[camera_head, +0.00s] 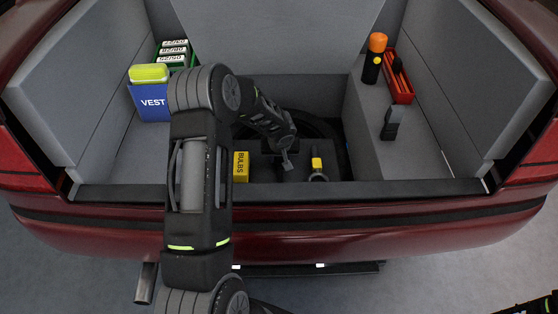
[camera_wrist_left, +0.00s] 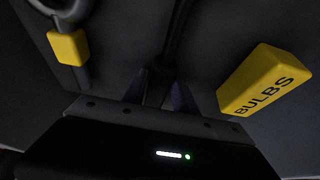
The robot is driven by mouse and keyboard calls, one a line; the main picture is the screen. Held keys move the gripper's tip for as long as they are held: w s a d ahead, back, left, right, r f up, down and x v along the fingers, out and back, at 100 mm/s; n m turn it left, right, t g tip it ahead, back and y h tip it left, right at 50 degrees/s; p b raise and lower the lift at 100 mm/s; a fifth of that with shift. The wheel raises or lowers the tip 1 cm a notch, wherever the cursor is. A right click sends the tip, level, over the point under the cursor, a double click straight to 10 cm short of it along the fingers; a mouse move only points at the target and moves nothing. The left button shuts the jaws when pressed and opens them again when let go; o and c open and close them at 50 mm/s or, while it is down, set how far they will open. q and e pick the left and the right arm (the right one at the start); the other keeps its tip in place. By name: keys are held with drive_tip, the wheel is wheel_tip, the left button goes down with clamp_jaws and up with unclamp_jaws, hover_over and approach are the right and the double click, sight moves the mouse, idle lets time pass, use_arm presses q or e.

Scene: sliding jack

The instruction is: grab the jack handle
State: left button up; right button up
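My left gripper (camera_head: 287,164) reaches down into the dark well in the middle of the car's boot. In the left wrist view its fingers (camera_wrist_left: 165,95) are at the lower middle, dark and partly lost in shadow. A dark rod, which looks like the jack handle (camera_wrist_left: 176,38), runs from the top of that view down to the fingers. Its near end is between or just behind them; I cannot tell if they touch it. In the head view the jack handle does not show clearly beside the gripper. Of my right arm only a dark piece shows at the bottom right corner.
A yellow bulbs box (camera_head: 240,167) stands left of the gripper and a ring with a yellow block (camera_head: 317,164) right of it. A blue vest pack (camera_head: 152,102) is on the left shelf. An orange-capped torch (camera_head: 375,58) and red tray (camera_head: 399,80) are on the right. The boot sill (camera_head: 330,192) crosses in front.

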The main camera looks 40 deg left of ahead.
use_arm(q)
clamp_jaws()
drive_tip(key=shift+r, duration=0.15)
idle(0.4)
wheel_tip(320, 180, up, 10)
drive_tip(key=p, duration=0.1)
idle(0.3)
idle(0.5)
